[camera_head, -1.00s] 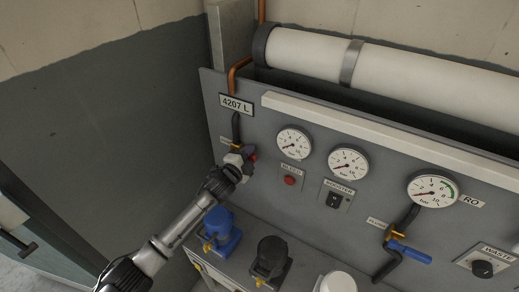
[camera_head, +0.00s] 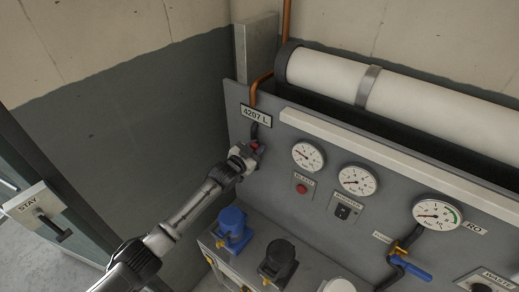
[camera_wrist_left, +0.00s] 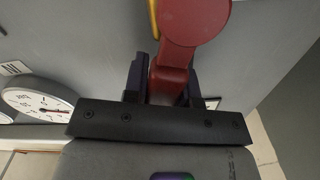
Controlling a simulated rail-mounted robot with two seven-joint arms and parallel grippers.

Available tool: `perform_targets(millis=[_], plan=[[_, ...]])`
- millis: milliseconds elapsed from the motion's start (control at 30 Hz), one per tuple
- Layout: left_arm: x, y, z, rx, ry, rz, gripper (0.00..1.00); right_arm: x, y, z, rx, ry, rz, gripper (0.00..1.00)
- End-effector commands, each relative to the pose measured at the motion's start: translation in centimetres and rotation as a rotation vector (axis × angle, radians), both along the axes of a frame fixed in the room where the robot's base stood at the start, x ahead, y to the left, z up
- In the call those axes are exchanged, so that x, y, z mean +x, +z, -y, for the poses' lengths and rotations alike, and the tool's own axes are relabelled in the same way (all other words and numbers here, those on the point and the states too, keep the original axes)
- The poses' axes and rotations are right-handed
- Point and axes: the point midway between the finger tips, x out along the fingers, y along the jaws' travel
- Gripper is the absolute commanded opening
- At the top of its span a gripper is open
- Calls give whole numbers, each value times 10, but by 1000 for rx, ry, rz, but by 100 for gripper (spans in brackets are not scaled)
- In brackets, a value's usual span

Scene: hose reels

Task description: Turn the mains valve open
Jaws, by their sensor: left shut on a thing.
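The mains valve has a red handle, which shows small at the left of the panel in the head view (camera_head: 257,146), below the 4207 L plate. My left gripper (camera_head: 248,153) is at the valve and hides much of its body. In the left wrist view the red handle (camera_wrist_left: 185,35) runs between the two dark fingers of the left gripper (camera_wrist_left: 166,82), which are shut on it. The handle's wide rounded end sticks out beyond the fingers, and a bit of yellow shows beside it. My right gripper is not in view.
The grey panel carries gauges (camera_head: 308,155), a red button (camera_head: 301,189), a switch (camera_head: 342,211) and a blue-handled valve (camera_head: 411,267). A STAY sign (camera_head: 36,205) is at the left.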

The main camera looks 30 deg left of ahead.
Motion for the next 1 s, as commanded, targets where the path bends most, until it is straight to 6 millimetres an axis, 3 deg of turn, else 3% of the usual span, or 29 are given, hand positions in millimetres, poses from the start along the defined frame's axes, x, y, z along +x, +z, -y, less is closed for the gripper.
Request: perform_targets(millis=[433, 1000], plan=[[3, 3, -17, -258, -1, -32, 0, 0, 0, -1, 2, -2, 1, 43], [3, 3, -22, -323, 0, -42, 0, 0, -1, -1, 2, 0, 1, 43]])
